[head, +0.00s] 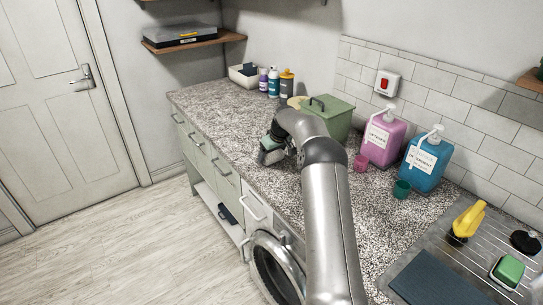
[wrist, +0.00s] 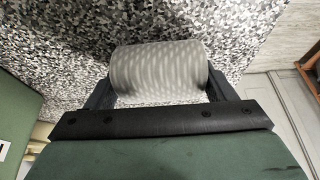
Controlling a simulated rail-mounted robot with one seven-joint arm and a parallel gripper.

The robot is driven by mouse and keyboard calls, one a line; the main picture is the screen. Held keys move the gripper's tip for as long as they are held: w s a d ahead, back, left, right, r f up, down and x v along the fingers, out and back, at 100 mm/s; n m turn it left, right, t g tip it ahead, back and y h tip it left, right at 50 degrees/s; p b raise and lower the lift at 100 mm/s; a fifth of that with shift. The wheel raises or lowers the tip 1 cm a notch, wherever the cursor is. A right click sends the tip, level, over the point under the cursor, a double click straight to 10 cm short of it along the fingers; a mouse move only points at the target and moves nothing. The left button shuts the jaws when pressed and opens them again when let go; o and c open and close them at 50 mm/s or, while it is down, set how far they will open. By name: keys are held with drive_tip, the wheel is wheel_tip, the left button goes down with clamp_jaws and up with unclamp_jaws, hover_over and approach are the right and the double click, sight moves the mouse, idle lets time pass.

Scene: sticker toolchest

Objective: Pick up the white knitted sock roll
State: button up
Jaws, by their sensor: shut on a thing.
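The white knitted sock roll (wrist: 160,72) shows in the wrist view as a pale ribbed cylinder lying sideways. It sits between the two dark fingers of my gripper (wrist: 158,88), one finger at each end. My gripper is shut on it. The speckled counter is behind the roll; I cannot tell whether the roll touches it. In the head view my gripper (head: 272,150) is over the counter near its front edge, left of the green box. The roll is hidden there by my arm.
A green lidded box (head: 335,115) stands just right of my gripper. Pink (head: 382,142) and blue (head: 425,165) pump bottles and small cups stand farther right. Several bottles and a white bin (head: 243,77) are at the far end. The speckled counter (head: 215,110) is clear left of my gripper.

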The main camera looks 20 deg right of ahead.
drive_tip(key=shift+r, duration=0.5)
drive_tip(key=s+a+r+b, duration=0.3)
drive_tip(key=s+r+b, duration=0.3)
drive_tip(key=s+r, duration=0.5)
drive_tip(key=s, duration=0.2)
drive_tip(key=shift+s+a+r, duration=0.25)
drive_tip(key=shift+s+r, duration=0.05)
